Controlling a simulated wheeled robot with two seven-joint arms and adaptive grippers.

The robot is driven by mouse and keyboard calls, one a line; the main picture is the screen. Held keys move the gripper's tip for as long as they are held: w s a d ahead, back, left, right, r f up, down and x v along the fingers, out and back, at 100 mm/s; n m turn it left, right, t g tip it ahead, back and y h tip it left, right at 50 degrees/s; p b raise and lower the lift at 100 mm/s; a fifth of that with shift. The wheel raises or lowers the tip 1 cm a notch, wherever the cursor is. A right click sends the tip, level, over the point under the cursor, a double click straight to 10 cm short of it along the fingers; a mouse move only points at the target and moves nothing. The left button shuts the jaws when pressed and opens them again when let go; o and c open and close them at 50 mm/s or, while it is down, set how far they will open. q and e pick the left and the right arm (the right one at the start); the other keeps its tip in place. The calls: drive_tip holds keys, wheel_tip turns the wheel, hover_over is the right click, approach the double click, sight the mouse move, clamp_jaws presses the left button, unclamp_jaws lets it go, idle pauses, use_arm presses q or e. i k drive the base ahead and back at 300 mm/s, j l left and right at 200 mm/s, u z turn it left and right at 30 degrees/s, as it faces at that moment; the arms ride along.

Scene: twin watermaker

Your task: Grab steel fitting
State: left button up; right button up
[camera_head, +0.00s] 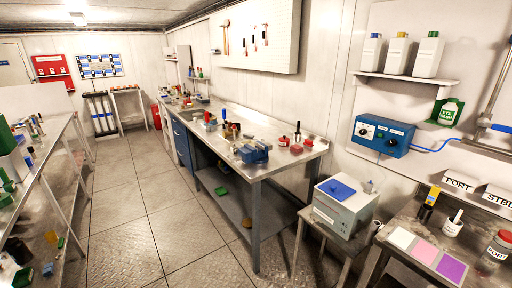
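I cannot pick out a steel fitting with certainty. A small grey metallic piece (368,187) sits on top of a grey box (345,208), beside the box's blue panel (338,189); it is too small to name surely. Many small items on the long steel workbench (262,170) are also too small to tell apart. Neither of my grippers shows in the head view.
A blue vise-like tool (253,153) and red containers (297,148) stand on the workbench's near end. At right, a small table holds coloured squares (425,251), a white cup (453,227) and a jar (496,249). Shelving stands left. The middle floor (165,215) is clear.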

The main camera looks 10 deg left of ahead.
sight(235, 149)
drive_tip(key=i+j+z, duration=0.2)
drive_tip(key=j, duration=0.15)
drive_tip(key=j+z, duration=0.2)
drive_tip(key=j, duration=0.15)
drive_tip(key=i+j+z, duration=0.2)
drive_tip(key=j, duration=0.2)
drive_tip(key=k+j+z, duration=0.1)
drive_tip(key=j+z, duration=0.15)
drive_tip(key=j, duration=1.15)
